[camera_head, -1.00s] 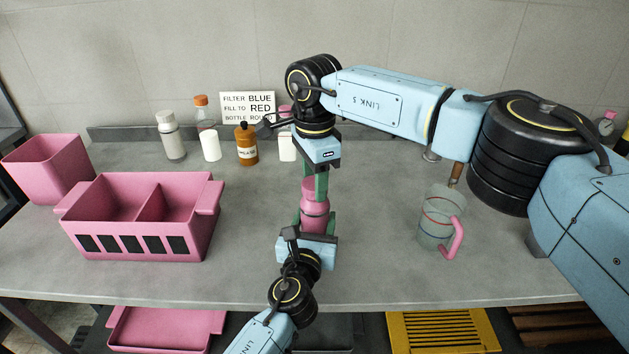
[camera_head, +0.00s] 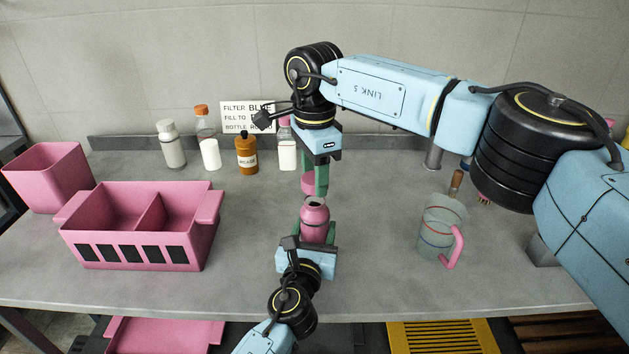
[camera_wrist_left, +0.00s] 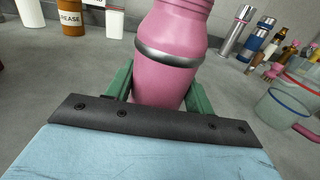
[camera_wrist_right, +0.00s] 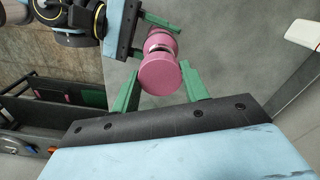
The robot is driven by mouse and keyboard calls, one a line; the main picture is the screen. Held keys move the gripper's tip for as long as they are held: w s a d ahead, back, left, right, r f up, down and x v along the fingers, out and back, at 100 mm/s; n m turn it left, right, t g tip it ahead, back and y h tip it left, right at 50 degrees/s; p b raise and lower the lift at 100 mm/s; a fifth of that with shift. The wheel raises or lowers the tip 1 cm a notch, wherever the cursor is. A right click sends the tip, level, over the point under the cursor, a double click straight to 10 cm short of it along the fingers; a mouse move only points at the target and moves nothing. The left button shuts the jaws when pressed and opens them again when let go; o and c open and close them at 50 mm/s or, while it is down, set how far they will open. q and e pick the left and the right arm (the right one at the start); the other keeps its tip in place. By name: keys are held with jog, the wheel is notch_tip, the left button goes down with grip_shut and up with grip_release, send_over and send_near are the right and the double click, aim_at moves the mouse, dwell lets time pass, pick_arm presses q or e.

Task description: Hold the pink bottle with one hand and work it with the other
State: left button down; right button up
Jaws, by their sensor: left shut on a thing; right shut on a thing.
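The pink bottle (camera_head: 314,222) stands upright on the grey worktop with its dark mouth open at the top. My left gripper (camera_head: 312,238) is shut around its lower body, with one green finger on each side; the left wrist view shows the bottle (camera_wrist_left: 165,75) with a grey band. My right gripper (camera_head: 314,182) is shut on the round pink cap (camera_head: 308,184), holding it just above and behind the bottle mouth. The right wrist view shows the cap (camera_wrist_right: 160,77) between the green fingers, with the bottle partly hidden behind it.
A two-compartment pink caddy (camera_head: 140,242) and a pink bin (camera_head: 45,178) stand at left. Several bottles, including a brown one (camera_head: 246,154), line the back near a sign (camera_head: 240,115). A clear jug (camera_head: 435,232) with a pink handle stands at right. Worktop beside the bottle is clear.

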notch_tip(320, 180, up, 2)
jog(key=shift+r, duration=0.1)
pick_arm(q)
jog(key=shift+c, duration=2.3)
grip_release()
